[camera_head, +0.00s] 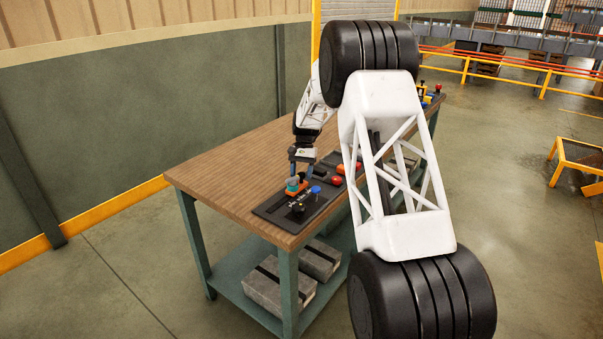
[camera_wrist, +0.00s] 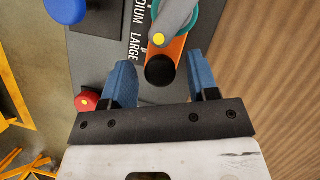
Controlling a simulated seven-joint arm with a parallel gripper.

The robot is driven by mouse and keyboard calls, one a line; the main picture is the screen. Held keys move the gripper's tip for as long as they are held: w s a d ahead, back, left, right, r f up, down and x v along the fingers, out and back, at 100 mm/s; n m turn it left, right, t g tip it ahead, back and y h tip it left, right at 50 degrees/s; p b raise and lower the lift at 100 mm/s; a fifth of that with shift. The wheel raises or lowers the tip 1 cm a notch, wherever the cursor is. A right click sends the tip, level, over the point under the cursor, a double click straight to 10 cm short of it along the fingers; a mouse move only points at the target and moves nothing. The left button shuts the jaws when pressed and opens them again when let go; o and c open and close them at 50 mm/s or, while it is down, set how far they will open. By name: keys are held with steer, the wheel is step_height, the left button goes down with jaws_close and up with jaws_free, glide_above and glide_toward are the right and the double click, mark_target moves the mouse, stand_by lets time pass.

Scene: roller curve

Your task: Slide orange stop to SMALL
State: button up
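The orange stop (camera_wrist: 178,48) shows at the top of the wrist view, with a black round knob (camera_wrist: 160,70) at its near end. A teal disc (camera_wrist: 204,8) and a grey lever with a yellow dot (camera_wrist: 172,22) lie over its far part. The stop also shows small in the head view (camera_head: 304,184). The labels LARGE and part of MEDIUM run beside it on the dark panel; SMALL is not readable. My gripper (camera_wrist: 160,66) is open, its blue fingers on either side of the knob in the picture. I cannot tell whether they touch it.
A blue knob (camera_wrist: 66,10) and a red knob (camera_wrist: 87,101) stand left of the fingers in the wrist view. The panel (camera_head: 270,211) lies on a wooden workbench (camera_head: 220,170), whose left part is bare. My arm hides part of the bench's right side.

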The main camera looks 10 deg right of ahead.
jaws_close()
steer(key=shift+s+a, duration=3.7)
steer(key=shift+a, duration=0.05)
steer(key=shift+o, duration=0.4)
jaws_free()
steer(key=shift+r, duration=0.1)
steer(key=shift+v, duration=3.85)
